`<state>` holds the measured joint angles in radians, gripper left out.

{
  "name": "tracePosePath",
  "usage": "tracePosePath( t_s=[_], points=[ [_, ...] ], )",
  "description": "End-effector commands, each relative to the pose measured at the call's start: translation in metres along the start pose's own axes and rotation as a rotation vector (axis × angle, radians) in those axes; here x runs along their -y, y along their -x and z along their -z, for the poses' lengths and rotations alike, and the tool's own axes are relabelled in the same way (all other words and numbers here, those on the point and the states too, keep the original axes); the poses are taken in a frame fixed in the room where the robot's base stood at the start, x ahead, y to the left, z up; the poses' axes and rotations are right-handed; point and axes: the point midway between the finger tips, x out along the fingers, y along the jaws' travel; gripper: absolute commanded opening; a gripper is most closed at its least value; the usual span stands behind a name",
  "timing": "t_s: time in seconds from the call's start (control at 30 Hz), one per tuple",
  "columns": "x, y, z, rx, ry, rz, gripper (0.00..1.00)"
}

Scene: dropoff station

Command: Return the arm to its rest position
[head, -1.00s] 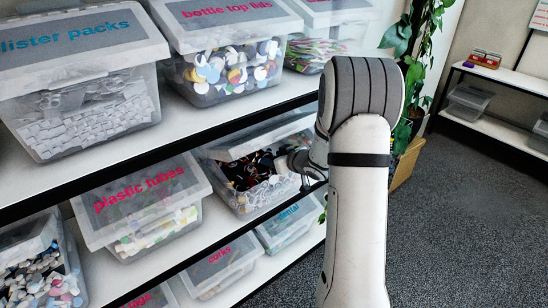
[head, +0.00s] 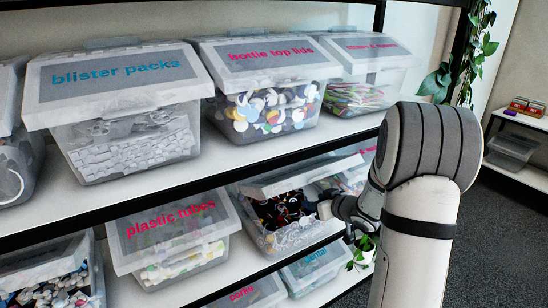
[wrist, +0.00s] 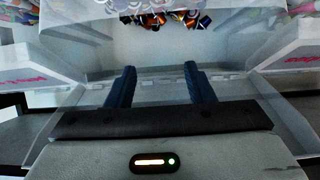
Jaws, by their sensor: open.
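My arm (head: 425,230) stands at the right of the head view, bent at a grey ribbed joint, and reaches toward the middle shelf. Its far end is by the right side of a clear bin (head: 275,238) with dark and coloured small items, whose lid (head: 300,176) is tilted up. The fingertips are hidden in the head view. In the wrist view my gripper (wrist: 158,70) shows two dark blue fingers, spread apart with nothing between them. Clear plastic surfaces lie around the fingers, with small orange and silver items (wrist: 160,20) beyond.
The upper shelf holds the blister packs bin (head: 120,120) and the bottle top lids bin (head: 265,90). The plastic tubes bin (head: 170,235) is left of the open bin. A leafy plant (head: 475,50) stands behind the arm. Dark floor (head: 505,235) is clear at right.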

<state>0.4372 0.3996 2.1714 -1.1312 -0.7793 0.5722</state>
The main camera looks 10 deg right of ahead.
Motion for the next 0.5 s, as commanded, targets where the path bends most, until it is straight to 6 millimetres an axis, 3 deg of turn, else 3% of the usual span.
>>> tracePosePath(
  t_s=[0.17, 0.27, 0.37, 0.5],
  points=[
    [0.0, 0.013, 0.017, 0.041, 0.025, -0.104, 0.48],
    [0.003, 0.033, 0.032, 0.102, 0.036, -0.222, 0.48],
    [0.011, 0.062, 0.04, 0.184, 0.024, -0.336, 0.48],
    [0.037, 0.11, 0.038, 0.321, -0.029, -0.44, 0.48]
  ],
)
